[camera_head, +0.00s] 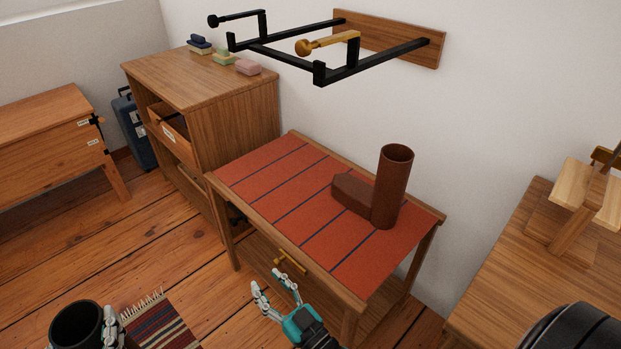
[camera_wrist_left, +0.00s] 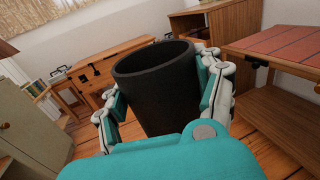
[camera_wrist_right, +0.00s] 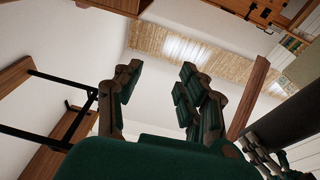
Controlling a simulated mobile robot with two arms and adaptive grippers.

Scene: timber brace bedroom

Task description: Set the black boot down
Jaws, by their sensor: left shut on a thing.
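My left gripper (camera_wrist_left: 162,98) is shut on the black boot (camera_wrist_left: 155,75), with its fingers on either side of the shaft. In the head view the boot (camera_head: 75,328) is at the lower left, above the floor, showing its open top. Its foot is out of view, and only some of the left fingers show beside it. My right gripper (camera_head: 273,290) is open and empty in front of the small table; its spread fingers also show in the right wrist view (camera_wrist_right: 160,85).
A brown boot (camera_head: 390,190) stands on the right part of the red striped cloth (camera_head: 275,185) on the small table; the cloth's left part is clear. A black wall rack (camera_head: 270,52) hangs above. A wooden cabinet (camera_head: 190,75), bench (camera_head: 45,115) and striped rug (camera_head: 160,325) are left.

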